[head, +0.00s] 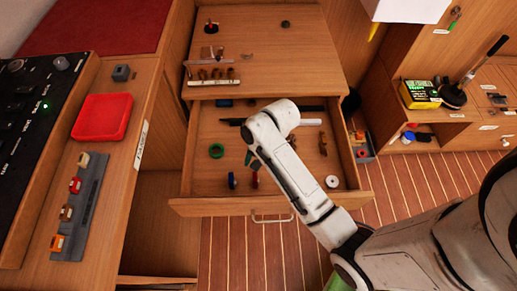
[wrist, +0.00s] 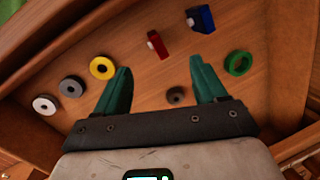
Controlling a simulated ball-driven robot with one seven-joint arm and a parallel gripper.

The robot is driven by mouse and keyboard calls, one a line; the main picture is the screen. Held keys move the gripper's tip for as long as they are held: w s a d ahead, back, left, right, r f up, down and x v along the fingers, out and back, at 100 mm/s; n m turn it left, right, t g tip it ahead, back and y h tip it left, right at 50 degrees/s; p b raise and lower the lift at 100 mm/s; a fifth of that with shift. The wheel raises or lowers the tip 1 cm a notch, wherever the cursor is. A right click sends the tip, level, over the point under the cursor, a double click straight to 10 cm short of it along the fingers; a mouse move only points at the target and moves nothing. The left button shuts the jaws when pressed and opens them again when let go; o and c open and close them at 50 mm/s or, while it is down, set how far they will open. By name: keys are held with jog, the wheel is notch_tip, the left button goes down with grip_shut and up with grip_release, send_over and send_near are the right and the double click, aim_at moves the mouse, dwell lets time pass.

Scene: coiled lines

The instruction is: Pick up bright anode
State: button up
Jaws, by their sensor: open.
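My gripper (wrist: 170,82) is open and empty over the open drawer (head: 205,180), its two green fingers pointing down into it. In the wrist view a small dark grey piece (wrist: 176,95) with a hole lies on the drawer floor, between the fingers in the picture and apart from them. It may be the anode; I cannot tell its kind for sure, and it does not look bright. In the head view the gripper (head: 250,158) is partly covered by my arm, and I cannot make out the grey piece there.
Rings lie in the drawer: white (wrist: 45,105), grey (wrist: 72,87), yellow (wrist: 102,68) and green (wrist: 238,63). A red piece (wrist: 155,43) and a blue piece (wrist: 201,19) lie beyond the fingers. A red tray (head: 103,117) sits on the left counter.

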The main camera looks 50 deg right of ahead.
jog(key=w+d+m, duration=0.6)
jog(key=d+m, duration=0.4)
jog(key=d, duration=0.2)
jog(key=shift+y, duration=0.4)
jog(key=b+x, duration=0.1)
jog(key=x, duration=0.4)
jog(key=shift+w+f+b, duration=0.1)
jog(key=shift+f+b, duration=0.3)
jog(key=shift+d+b+x, duration=0.15)
jog(key=shift+b+x, duration=0.15)
jog(key=shift+x, duration=1)
jog(key=shift+d+b+x, duration=0.1)
jog(key=shift+b+x, duration=0.15)
jog(key=shift+x, duration=1.05)
jog(key=shift+f, duration=0.1)
jog(key=shift+c, duration=0.2)
jog(key=c, duration=1.2)
